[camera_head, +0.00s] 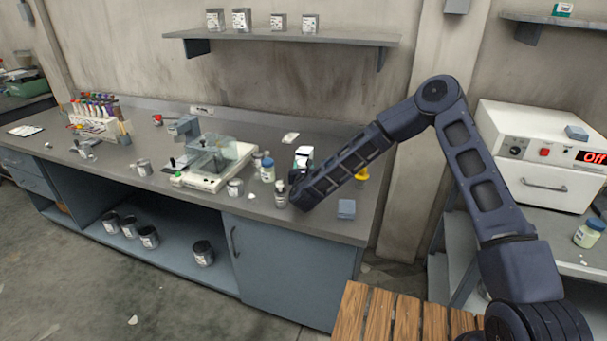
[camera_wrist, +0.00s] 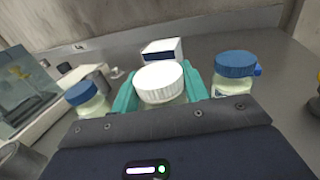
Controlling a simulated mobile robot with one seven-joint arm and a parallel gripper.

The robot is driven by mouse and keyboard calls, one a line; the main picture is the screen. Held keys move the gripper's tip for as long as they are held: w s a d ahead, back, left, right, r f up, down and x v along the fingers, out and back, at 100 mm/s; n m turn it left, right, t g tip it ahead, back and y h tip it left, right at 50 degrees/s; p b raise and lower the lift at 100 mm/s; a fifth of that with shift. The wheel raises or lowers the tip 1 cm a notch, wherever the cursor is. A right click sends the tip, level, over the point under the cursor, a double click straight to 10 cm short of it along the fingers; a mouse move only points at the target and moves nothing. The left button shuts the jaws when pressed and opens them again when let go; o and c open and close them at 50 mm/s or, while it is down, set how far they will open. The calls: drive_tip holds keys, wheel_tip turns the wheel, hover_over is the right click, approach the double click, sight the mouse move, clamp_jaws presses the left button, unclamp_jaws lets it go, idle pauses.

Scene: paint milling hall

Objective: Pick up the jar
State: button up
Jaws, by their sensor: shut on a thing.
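My gripper (camera_wrist: 161,91) has its teal fingers on either side of a jar with a ribbed white lid (camera_wrist: 160,78) and is shut on it. The jar's lower part is hidden behind the gripper body in the wrist view. In the head view my arm reaches down to the front part of the grey bench, and its end hides most of the grip. I cannot tell whether the jar touches the bench. A blue-lidded jar (camera_wrist: 86,100) stands to the left of the held jar, and another blue-lidded jar (camera_wrist: 235,72) stands to its right.
A white box (camera_wrist: 162,50) stands just behind the held jar. A balance with a clear shield (camera_head: 215,160) is to the left on the bench (camera_head: 150,148). A blue-grey block (camera_head: 346,209) lies right of my arm, near a yellow object (camera_head: 362,174). A shelf (camera_head: 280,36) hangs above.

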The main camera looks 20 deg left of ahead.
wheel_tip(320, 180, up, 16)
drive_tip(key=shift+r, duration=0.15)
drive_tip(key=shift+r, duration=0.1)
